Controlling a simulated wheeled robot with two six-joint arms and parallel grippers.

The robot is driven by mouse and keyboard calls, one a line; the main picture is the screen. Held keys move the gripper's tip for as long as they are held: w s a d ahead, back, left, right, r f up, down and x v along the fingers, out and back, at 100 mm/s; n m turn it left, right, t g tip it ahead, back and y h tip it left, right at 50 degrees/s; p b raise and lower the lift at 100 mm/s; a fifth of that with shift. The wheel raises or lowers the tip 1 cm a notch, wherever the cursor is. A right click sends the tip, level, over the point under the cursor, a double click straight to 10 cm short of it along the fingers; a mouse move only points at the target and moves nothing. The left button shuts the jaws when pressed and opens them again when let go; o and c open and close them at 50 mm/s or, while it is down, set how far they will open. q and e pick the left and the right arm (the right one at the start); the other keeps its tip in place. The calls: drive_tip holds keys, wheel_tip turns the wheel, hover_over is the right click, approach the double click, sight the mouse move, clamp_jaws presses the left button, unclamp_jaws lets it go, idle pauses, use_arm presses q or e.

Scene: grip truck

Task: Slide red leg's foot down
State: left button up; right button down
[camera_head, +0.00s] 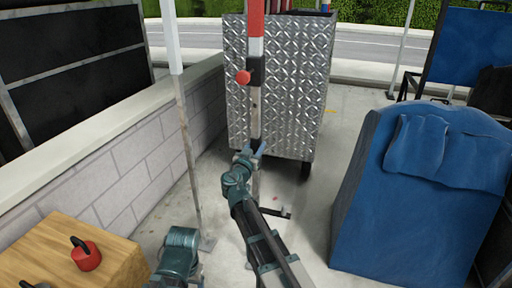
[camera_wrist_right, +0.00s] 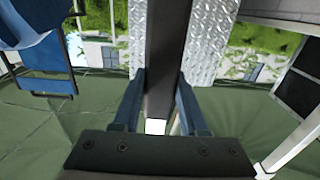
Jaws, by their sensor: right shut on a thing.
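The red leg (camera_head: 256,22) stands upright, red and white at the top, with a black clamp (camera_head: 256,71) and a red knob (camera_head: 243,77). Its foot (camera_head: 255,112), a grey bar, runs down from the clamp. My right gripper (camera_head: 250,149) is shut on this foot well below the clamp. In the right wrist view the foot (camera_wrist_right: 167,65) is a dark bar between the two blue fingers of the gripper (camera_wrist_right: 160,108). My arm hides part of the lower foot in the head view. My left gripper is not in view; only a teal part of that arm shows at the bottom.
A diamond-plate metal cart (camera_head: 295,85) stands right behind the leg. A white-topped pole (camera_head: 188,130) stands left, near a block wall (camera_head: 135,165). A wooden box (camera_head: 50,240) bears a red weight (camera_head: 87,257). A blue-covered object (camera_head: 400,215) stands right.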

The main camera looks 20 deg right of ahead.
drive_tip(key=c, duration=0.9)
unclamp_jaws()
drive_tip(key=shift+s+f, duration=0.1)
drive_tip(key=shift+f, duration=0.1)
drive_tip(key=shift+o, duration=1.3)
drive_tip(key=shift+f, duration=0.15)
drive_tip(key=shift+o, duration=1)
drive_tip(key=v, duration=1.3)
drive_tip(key=shift+s+a, duration=0.25)
drive_tip(key=shift+a, duration=0.05)
drive_tip(key=shift+d, duration=0.1)
